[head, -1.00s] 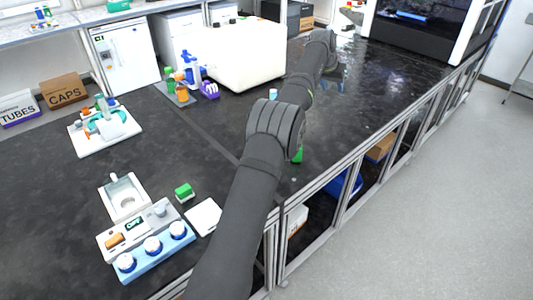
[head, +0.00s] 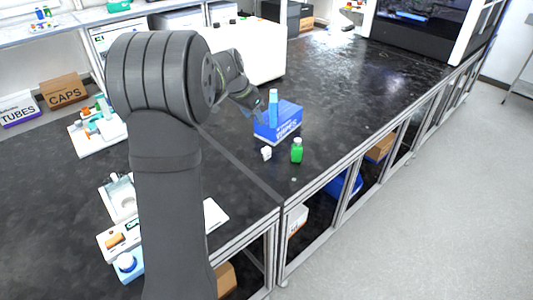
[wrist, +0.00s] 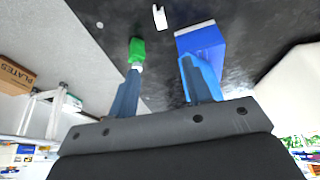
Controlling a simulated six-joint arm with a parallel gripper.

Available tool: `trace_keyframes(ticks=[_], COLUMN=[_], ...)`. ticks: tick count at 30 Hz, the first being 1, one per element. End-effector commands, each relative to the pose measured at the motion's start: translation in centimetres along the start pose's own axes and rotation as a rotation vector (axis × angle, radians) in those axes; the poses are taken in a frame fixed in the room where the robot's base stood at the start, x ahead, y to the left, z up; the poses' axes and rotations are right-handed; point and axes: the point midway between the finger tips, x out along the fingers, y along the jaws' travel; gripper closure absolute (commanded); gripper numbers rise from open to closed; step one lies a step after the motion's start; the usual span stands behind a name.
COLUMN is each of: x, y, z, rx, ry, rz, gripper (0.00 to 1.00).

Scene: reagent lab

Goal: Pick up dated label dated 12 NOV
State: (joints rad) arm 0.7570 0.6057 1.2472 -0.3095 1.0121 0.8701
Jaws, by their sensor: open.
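No date can be read in either view, so I cannot tell which thing is the label dated 12 NOV. A small white piece (head: 266,153) lies on the dark bench in front of a blue wipes box (head: 278,122). A white piece (wrist: 159,17) also shows beyond the fingers in the wrist view. My gripper (wrist: 160,65) is open, with nothing visible between its blue fingers. In the head view my gripper (head: 262,110) is close to the left side of the wipes box; its fingertips are partly unclear there.
A green bottle (head: 297,150) stands right of the white piece. A light-blue upright item (head: 273,106) shows at the box. A flat white square (head: 215,214) is partly behind my arm.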

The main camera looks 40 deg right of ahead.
Motion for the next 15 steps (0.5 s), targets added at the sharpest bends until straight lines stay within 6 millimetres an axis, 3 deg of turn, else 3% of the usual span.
trace_keyframes(ticks=[1,8,15], x=[1.5,4.9,10.1], y=[0.1,0.1,0.1], z=[0.6,1.1,1.1], rx=[-0.001,0.0,-0.001], ry=[-0.005,-0.004,-0.004], rz=[0.005,0.004,0.004], gripper=[0.55,0.55,0.55])
